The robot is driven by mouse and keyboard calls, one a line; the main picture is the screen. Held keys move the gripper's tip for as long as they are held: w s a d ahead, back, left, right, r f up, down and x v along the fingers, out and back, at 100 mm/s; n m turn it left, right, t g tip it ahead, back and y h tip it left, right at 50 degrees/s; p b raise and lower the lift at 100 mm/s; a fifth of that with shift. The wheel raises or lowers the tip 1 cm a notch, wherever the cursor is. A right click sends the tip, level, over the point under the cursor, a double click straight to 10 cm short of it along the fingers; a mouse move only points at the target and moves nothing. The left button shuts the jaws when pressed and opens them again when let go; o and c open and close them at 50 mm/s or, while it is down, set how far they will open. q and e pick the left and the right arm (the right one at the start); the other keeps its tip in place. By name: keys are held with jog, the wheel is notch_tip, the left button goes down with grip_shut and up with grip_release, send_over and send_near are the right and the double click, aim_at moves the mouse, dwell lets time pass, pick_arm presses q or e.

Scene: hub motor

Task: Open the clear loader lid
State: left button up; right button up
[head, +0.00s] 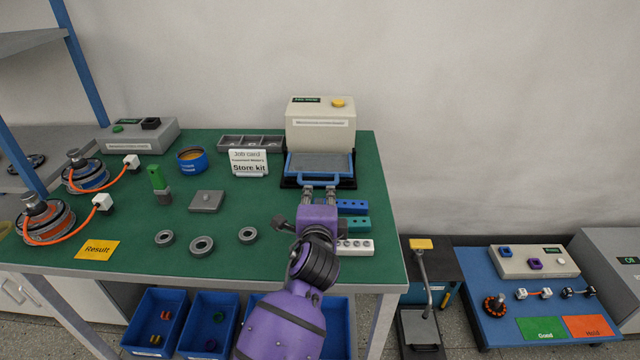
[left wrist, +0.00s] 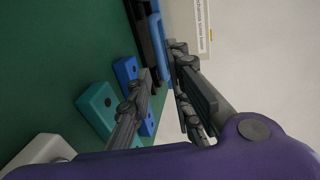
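The loader (head: 320,128) is a cream box with a yellow button at the back of the green table. In front of it is a flat grey, blue-framed part with a blue handle (head: 345,183); this appears to be the lid, lying down. I cannot make out clear material. My left gripper (head: 320,190) is at the handle's front edge, its two fingers apart. In the left wrist view the open fingers (left wrist: 164,65) are near a blue bar end (left wrist: 158,48); contact cannot be told. My right gripper is not in view.
Blue (head: 352,207), teal (head: 355,223) and white (head: 355,247) blocks lie just right of my left gripper. A job card (head: 248,163) stands left of the loader. Grey rings (head: 202,245) and a square grey block (head: 207,201) lie further left.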

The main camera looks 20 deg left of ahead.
aim_at(320, 184)
pick_arm(q)
jog(key=x, duration=0.6)
jog(key=shift+w+a, duration=0.1)
jog(key=shift+w, duration=0.15)
grip_shut()
